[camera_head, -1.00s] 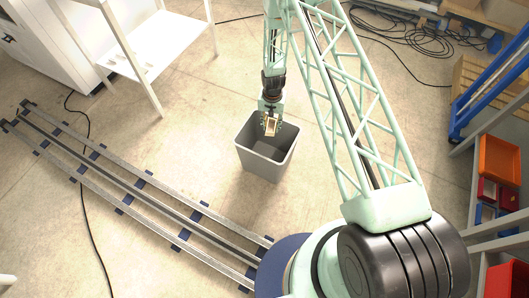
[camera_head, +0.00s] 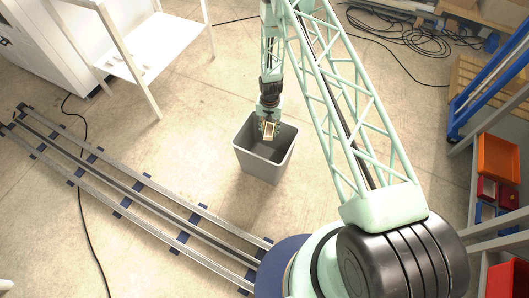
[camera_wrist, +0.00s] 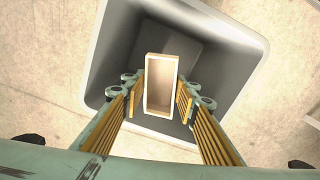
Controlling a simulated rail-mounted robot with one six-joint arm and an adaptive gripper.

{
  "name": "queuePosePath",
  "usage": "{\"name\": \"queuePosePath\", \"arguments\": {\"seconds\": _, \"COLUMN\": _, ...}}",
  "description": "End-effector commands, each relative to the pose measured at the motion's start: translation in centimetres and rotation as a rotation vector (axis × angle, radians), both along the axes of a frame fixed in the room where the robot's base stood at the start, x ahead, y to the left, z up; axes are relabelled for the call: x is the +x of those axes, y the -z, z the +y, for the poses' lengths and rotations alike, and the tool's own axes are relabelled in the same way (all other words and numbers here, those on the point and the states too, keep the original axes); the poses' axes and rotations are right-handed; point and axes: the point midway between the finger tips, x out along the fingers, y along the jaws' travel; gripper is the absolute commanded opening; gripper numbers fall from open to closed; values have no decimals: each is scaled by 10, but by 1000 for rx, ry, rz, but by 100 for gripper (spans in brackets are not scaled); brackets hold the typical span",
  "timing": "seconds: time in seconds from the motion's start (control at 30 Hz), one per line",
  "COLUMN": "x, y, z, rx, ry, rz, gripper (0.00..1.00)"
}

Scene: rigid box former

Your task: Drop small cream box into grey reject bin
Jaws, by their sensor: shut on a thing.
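The small cream box (camera_head: 269,129) is held between the fingers of my gripper (camera_head: 268,127). In the wrist view the cream box (camera_wrist: 161,84) is an open, rectangular box, gripped on its two long sides by the yellow-padded fingers of my gripper (camera_wrist: 161,100). The grey reject bin (camera_head: 258,167) stands on the floor, open at the top. The box and fingertips are over the bin's opening; how far above or inside the rim is hard to tell. In the wrist view the bin's rim (camera_wrist: 99,50) surrounds the box, and its dark inside shows behind.
A rail track (camera_head: 130,195) runs along the floor at left. A white shelf stand (camera_head: 150,50) is at upper left. Orange and red bins (camera_head: 497,158) sit on a rack at right, near a blue frame (camera_head: 480,90). The floor around the grey bin is clear.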

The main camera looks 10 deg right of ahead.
Motion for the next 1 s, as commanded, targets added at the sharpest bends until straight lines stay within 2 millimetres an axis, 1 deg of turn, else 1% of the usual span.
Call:
{"name": "queuePosePath", "arguments": {"seconds": 0.03, "x": 0, "y": 6, "z": 0, "rx": 0, "ry": 0, "rz": 0, "gripper": 20}}
{"name": "queuePosePath", "arguments": {"seconds": 0.1, "x": 0, "y": 11, "z": 0, "rx": 0, "ry": 0, "rz": 0, "gripper": 20}}
{"name": "queuePosePath", "arguments": {"seconds": 0.33, "x": 0, "y": 25, "z": 0, "rx": 0, "ry": 0, "rz": 0, "gripper": 20}}
{"name": "queuePosePath", "arguments": {"seconds": 0.5, "x": 0, "y": 29, "z": 0, "rx": 0, "ry": 0, "rz": 0, "gripper": 20}}
{"name": "queuePosePath", "arguments": {"seconds": 0.83, "x": 0, "y": 30, "z": 0, "rx": 0, "ry": 0, "rz": 0, "gripper": 20}}
{"name": "queuePosePath", "arguments": {"seconds": 0.87, "x": 0, "y": 30, "z": 0, "rx": 0, "ry": 0, "rz": 0, "gripper": 30}}
{"name": "queuePosePath", "arguments": {"seconds": 1.0, "x": 0, "y": 30, "z": 0, "rx": 0, "ry": 0, "rz": 0, "gripper": 43}}
